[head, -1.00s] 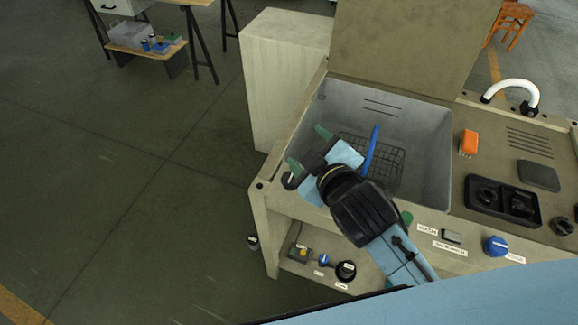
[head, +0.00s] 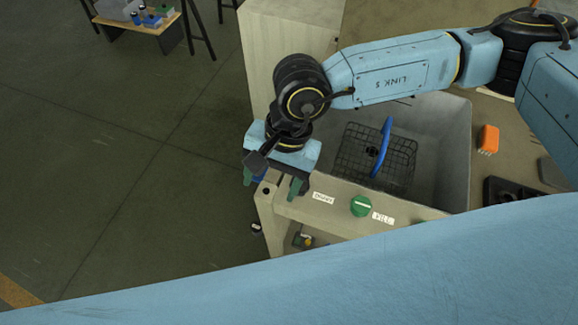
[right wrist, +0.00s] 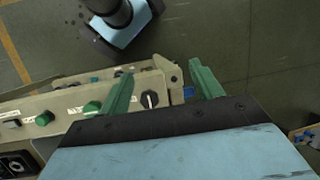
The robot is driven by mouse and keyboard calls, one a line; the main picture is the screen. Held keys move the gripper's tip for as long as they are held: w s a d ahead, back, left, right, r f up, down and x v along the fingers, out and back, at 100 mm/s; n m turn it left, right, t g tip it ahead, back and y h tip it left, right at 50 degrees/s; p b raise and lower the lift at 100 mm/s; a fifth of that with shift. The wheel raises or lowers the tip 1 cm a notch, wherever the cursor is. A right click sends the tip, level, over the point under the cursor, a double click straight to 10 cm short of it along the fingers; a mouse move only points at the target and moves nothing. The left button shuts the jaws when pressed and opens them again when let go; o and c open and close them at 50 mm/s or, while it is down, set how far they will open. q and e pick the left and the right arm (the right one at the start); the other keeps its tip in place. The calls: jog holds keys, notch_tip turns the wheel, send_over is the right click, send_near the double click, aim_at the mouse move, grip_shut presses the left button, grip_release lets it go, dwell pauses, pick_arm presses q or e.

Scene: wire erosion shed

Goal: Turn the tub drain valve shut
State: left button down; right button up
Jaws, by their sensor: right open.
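A black knob with a white pointer line (right wrist: 150,99) sits on the tub's front panel, beside the left finger in the right wrist view; I take it as the drain valve. In the head view my right gripper hides it, beside a white label (head: 322,198) that seems to read DRAIN. My right gripper (head: 271,185) is open at the front left corner of the tub (head: 455,150). Its green fingers also show in the right wrist view (right wrist: 162,70), apart, with nothing clearly held.
A green knob (head: 360,206) with a FILL label is right along the panel. A wire basket (head: 360,160) with a blue handle (head: 383,145) lies in the tub. An orange brush (head: 487,139) is on the right deck.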

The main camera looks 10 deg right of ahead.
jog(key=w+d+n+t+h, duration=0.1)
jog(key=w+d+t+h, duration=0.15)
jog(key=w+d, duration=0.4)
jog(key=shift+g+h, duration=0.25)
jog(key=shift+h, duration=0.2)
jog(key=f, duration=0.4)
jog(key=f+p, duration=0.1)
jog(key=f, duration=0.4)
jog(key=s+f, duration=0.1)
jog(key=f, duration=0.3)
jog(key=shift+d+f, duration=0.3)
jog(key=shift+f, duration=0.05)
jog(key=shift+c, duration=0.2)
jog(key=c, duration=1)
